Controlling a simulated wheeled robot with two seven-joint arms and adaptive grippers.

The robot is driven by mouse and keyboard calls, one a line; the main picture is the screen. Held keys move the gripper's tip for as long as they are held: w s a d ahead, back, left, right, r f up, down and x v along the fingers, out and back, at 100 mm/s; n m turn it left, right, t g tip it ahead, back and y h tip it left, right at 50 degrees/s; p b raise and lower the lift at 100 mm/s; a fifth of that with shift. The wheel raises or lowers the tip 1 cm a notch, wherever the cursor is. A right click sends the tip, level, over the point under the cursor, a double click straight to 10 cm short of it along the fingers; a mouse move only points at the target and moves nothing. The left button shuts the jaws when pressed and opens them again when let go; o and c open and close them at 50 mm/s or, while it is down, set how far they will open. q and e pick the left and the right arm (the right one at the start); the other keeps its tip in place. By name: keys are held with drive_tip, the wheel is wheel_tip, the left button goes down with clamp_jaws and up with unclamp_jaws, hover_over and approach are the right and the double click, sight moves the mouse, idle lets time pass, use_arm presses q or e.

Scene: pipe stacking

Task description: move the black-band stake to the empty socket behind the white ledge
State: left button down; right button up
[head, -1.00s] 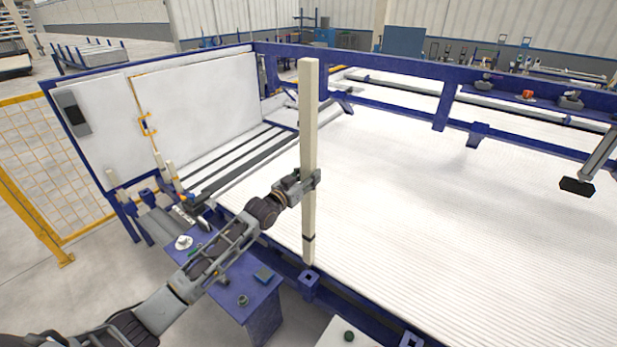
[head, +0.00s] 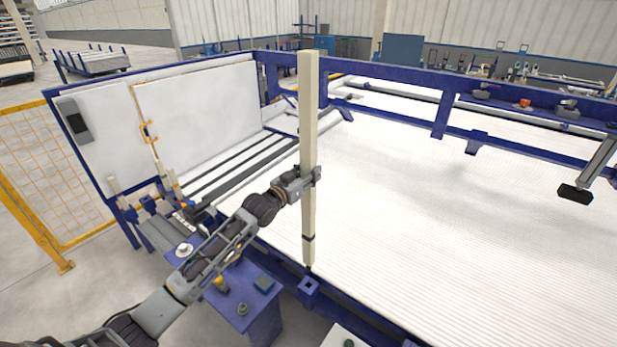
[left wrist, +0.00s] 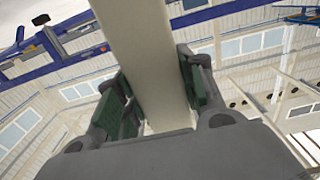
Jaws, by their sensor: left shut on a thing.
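The black-band stake (head: 309,105) is a long pale square post, close to upright, with a black band near its lower end. My left gripper (head: 312,178) is shut on it around mid-length. In the left wrist view the stake (left wrist: 152,60) runs between both finger pads (left wrist: 160,95). Its lower tip appears just above a blue square socket (head: 308,287) on the near frame rail; a small gap shows, but exact alignment is unclear. A white ledge-like surface (head: 338,338) shows at the bottom edge. My right gripper is not in view.
A blue cabinet (head: 262,310) with small knobs stands below my left arm. The wide white ribbed bed (head: 450,230) lies right of the stake. Shorter pale stakes (head: 117,187) stand at the left by the white panel (head: 200,110). Yellow fencing (head: 30,190) is far left.

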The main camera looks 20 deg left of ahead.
sight(304, 166)
use_arm(q)
drive_tip(key=shift+r, duration=1.6)
drive_tip(key=shift+w+b, duration=0.1)
drive_tip(key=shift+b, duration=0.25)
drive_tip(key=shift+w+a+b, duration=0.1)
drive_tip(key=shift+b, duration=0.25)
drive_tip(key=shift+w+r+b, duration=0.1)
drive_tip(key=shift+r+b, duration=0.05)
drive_tip(key=shift+b, duration=0.25)
